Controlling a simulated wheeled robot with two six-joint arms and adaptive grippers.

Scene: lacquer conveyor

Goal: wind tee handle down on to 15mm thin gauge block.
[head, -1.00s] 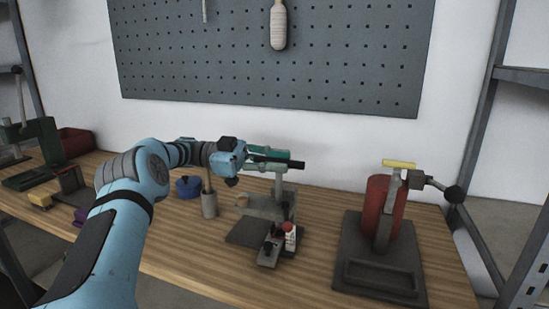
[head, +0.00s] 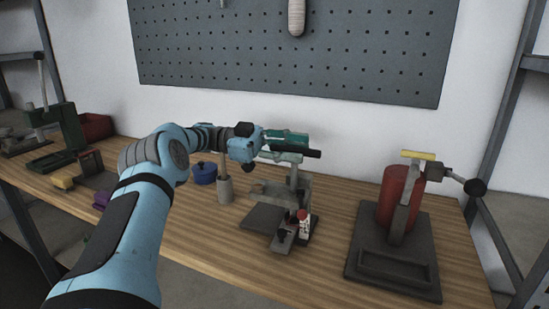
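A black bar (head: 310,153), which looks like the tee handle, lies across the fingers and sticks out to the right. I cannot tell whether the fingers grip it. The grey stand (head: 298,184) is upright on the bench with a dark base plate (head: 262,218). A small block with red and white parts (head: 304,222) is at its front right. I cannot make out the 15mm thin gauge block. My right gripper is out of view.
A red cylinder (head: 395,195) on a dark stand, with a yellow bar (head: 418,155) and black knob (head: 475,187), is at the right. A grey pot (head: 225,190) and blue pot (head: 203,173) stand left of the grey stand. Bare wooden bench (head: 335,205) separates the two stands.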

